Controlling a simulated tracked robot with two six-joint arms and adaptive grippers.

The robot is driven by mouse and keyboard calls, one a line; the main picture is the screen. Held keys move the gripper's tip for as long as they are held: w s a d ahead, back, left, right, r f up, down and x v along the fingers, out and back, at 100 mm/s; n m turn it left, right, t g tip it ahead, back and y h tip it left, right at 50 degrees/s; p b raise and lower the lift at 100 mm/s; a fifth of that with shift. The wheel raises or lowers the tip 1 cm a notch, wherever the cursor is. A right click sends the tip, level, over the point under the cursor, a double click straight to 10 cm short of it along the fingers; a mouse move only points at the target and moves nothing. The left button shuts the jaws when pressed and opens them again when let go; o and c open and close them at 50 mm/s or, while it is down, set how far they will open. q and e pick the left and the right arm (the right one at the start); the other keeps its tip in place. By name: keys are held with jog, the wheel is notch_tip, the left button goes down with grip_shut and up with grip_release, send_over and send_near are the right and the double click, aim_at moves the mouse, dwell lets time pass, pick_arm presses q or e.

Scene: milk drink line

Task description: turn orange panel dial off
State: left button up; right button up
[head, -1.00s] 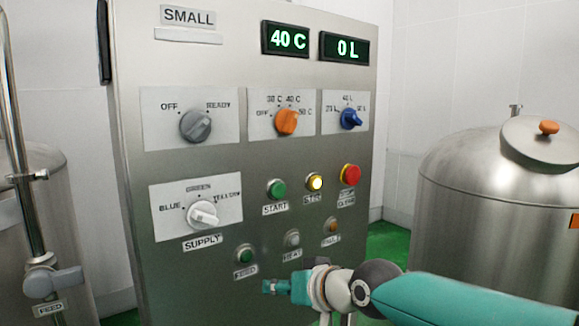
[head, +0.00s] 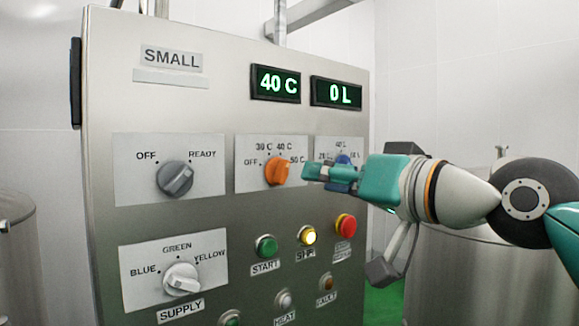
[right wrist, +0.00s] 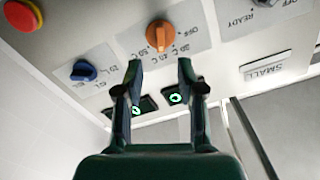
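The orange dial (head: 277,172) sits on a pale plate on the steel panel, marked OFF, 30 C, 40 C and 50 C. Its pointer appears turned up, about toward 40 C, and the display (head: 276,84) above reads 40 C. My right gripper (head: 312,173) is just right of the dial in the head view, its tips close to it but partly overlapping the panel in view. In the right wrist view the two fingers (right wrist: 160,70) are apart and empty, with the orange dial (right wrist: 160,36) ahead between them, not gripped. My left gripper is not in view.
A blue dial (head: 343,160) is partly hidden behind my right gripper. A grey dial (head: 175,179) is to the left and a white supply dial (head: 181,279) below. Green (head: 265,247), lit yellow (head: 307,236) and red (head: 345,226) buttons sit beneath the orange dial.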

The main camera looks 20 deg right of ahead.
aim_at(286, 173)
jog(key=p+x, duration=0.2)
jog(key=x, duration=0.6)
jog(key=shift+w+a, duration=0.1)
jog(key=shift+w, duration=0.1)
jog(key=shift+f, duration=0.1)
grip_shut()
